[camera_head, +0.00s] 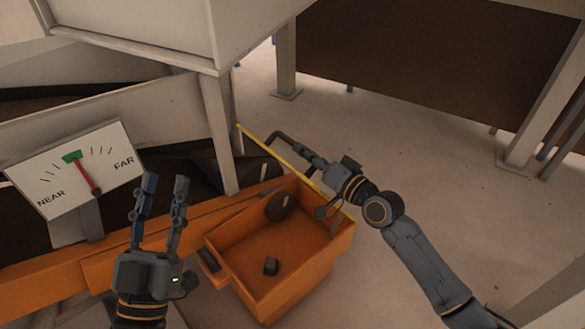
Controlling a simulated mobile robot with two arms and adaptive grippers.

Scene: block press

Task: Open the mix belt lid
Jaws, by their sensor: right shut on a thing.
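The mix belt lid seems to be the thin panel with a yellow edge (268,146), seen nearly edge-on and tilted along the back right of the orange box (318,268). A dark bent handle (279,136) stands out from its far side. My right gripper (316,166) is at this handle and shut on it; its fingertips partly cover the handle and the yellow edge. My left gripper (164,187) is open and empty, fingers pointing up, left of the orange box and in front of the dial.
A NEAR/FAR dial (75,170) stands at the left. A pale machine housing (150,25) hangs above.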

